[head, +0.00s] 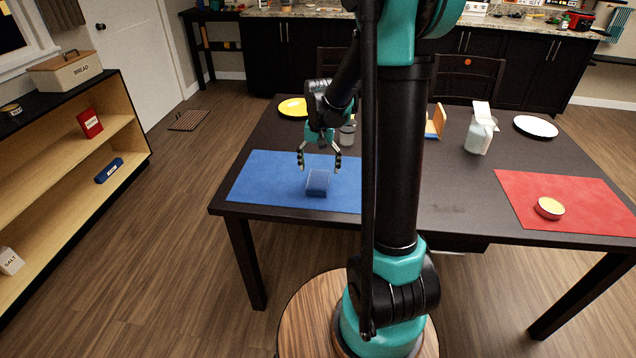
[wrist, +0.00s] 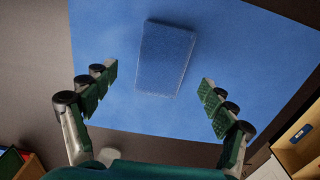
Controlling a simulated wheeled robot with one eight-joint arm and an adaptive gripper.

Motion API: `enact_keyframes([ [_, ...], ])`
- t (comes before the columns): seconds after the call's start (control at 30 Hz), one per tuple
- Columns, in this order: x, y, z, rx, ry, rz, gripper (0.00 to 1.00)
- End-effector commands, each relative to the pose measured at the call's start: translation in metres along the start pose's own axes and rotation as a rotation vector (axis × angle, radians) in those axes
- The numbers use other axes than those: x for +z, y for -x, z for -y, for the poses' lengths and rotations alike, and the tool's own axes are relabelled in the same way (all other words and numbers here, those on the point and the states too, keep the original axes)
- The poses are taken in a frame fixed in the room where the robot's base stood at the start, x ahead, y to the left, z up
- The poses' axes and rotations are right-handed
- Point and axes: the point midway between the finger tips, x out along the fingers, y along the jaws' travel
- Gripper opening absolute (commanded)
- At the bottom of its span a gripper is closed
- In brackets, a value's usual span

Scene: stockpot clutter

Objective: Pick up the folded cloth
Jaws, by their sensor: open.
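The folded cloth (head: 317,182) is a small blue block-like bundle lying on the blue placemat (head: 262,185) at the left part of the dark table. In the wrist view the folded cloth (wrist: 166,58) lies at upper centre, turned slightly, on the blue placemat (wrist: 235,60). My gripper (head: 319,165) is open and empty, above the placemat and just behind the cloth in the head view. In the wrist view my gripper (wrist: 158,90) has its fingers spread wide, with the cloth beyond and between them. No contact with the cloth shows.
Behind my gripper stand a glass jar (head: 347,133) and a yellow plate (head: 293,107). My arm hides the table's middle.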

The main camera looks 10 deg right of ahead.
Motion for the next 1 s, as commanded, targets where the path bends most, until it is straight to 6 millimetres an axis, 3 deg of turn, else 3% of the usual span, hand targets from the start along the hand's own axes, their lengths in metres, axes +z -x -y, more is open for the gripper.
enact_keyframes([
  [0.17, 0.0, -0.009, 0.0, 0.0, 0.0, 0.0, 0.84],
  [0.53, -0.004, -0.052, 0.004, 0.0, 0.0, 0.0, 0.84],
  [0.83, -0.004, -0.057, 0.004, 0.0, 0.0, 0.0, 0.84],
  [1.0, -0.004, -0.057, 0.004, 0.0, 0.0, 0.0, 0.66],
])
